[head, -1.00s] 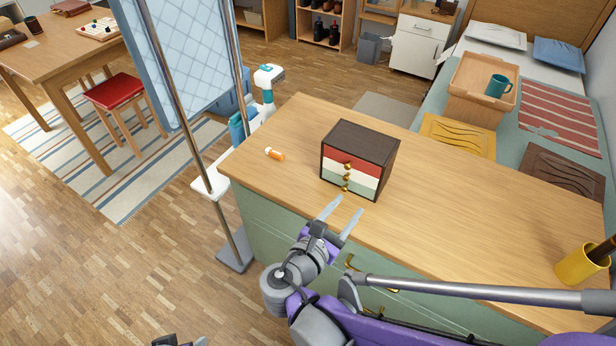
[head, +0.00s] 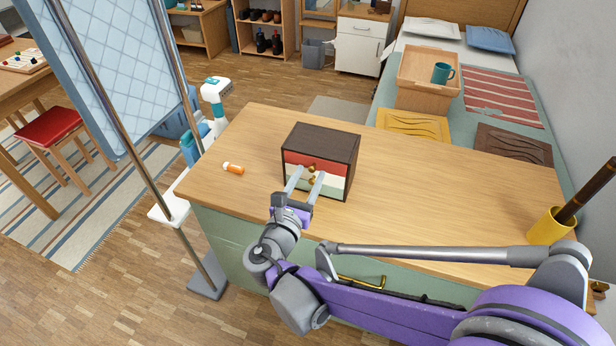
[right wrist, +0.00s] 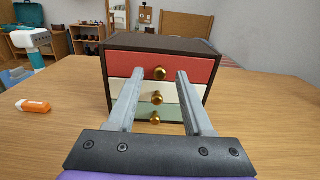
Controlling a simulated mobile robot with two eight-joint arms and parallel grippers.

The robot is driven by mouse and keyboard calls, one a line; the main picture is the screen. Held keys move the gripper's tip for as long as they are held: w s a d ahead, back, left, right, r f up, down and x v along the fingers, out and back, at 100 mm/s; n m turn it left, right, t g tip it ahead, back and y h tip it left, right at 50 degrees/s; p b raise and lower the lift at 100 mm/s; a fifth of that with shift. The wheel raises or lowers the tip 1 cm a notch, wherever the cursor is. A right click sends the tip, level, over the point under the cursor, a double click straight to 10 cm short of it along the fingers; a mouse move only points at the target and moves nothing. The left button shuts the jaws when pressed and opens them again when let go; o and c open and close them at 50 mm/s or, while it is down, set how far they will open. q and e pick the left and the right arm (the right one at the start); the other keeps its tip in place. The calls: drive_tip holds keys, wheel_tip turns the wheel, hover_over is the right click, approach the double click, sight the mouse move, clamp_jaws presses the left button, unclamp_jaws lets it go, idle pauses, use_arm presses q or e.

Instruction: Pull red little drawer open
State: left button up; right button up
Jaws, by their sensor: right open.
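A small dark brown chest (head: 322,139) stands on the wooden counter. Its red drawer (head: 300,160) is the top one, above a cream and a green drawer, and all look closed. In the right wrist view the red drawer (right wrist: 186,69) carries a round brass knob (right wrist: 160,73). My right gripper (head: 306,175) is open, with its fingertips in front of the chest. In the right wrist view its fingers (right wrist: 152,76) spread to either side of the knobs, apart from the red knob and holding nothing. My left gripper is not in view.
A yellow pot (head: 550,226) stands at the counter's right end. The counter beside the chest is mostly clear.

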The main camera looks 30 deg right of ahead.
drive_tip(key=shift+w+d, duration=0.15)
drive_tip(key=shift+d, duration=0.05)
clamp_jaws()
drive_tip(key=shift+a, duration=0.1)
idle(1.3)
